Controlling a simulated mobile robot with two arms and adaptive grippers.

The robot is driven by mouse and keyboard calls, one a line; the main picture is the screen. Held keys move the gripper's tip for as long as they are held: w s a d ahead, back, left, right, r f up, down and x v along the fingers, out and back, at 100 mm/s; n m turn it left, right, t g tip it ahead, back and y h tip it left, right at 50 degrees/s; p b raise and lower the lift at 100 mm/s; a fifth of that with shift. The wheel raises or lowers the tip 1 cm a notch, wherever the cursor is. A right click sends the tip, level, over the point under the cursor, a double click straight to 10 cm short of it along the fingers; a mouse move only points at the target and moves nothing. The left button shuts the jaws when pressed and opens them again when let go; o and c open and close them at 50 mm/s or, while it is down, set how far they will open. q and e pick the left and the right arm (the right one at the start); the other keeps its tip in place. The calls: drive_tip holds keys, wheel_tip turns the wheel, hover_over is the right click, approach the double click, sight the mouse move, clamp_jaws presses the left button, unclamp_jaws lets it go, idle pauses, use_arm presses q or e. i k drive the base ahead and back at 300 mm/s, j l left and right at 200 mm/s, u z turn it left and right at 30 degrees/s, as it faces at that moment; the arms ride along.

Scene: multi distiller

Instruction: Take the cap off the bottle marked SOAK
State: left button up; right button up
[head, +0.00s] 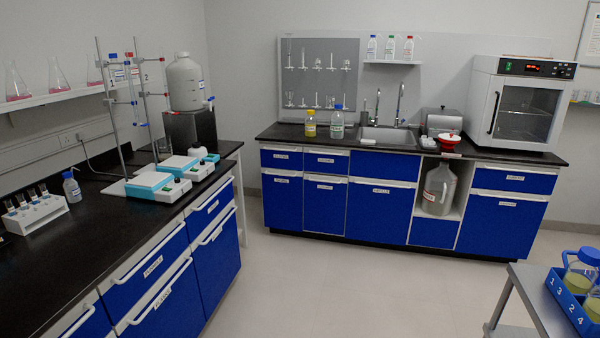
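No label can be read clearly as SOAK at this size. On the far counter stand a bottle with a yellow cap (310,124) and a clear bottle with a blue cap (337,123), side by side left of the sink. Three small white bottles with blue (372,47), green (390,47) and red (408,48) caps stand on a wall shelf above the sink. Bottles with blue caps (580,270) sit in a blue numbered crate (568,303) at the lower right. Neither of my grippers is in view.
A black bench (60,250) on the left holds stirrer plates (150,185), clamp stands, a vial rack (35,214) and a large grey carboy (185,82) on a block. An oven (520,103) stands on the far counter's right. The floor (350,285) between is clear.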

sight(310, 121)
drive_tip(key=i, duration=3.05)
drive_tip(key=i+z, duration=0.15)
drive_tip(key=i, duration=0.55)
drive_tip(key=i+j, duration=0.2)
drive_tip(key=i, duration=0.5)
drive_tip(key=i+z, duration=0.35)
drive_tip(key=k, duration=0.1)
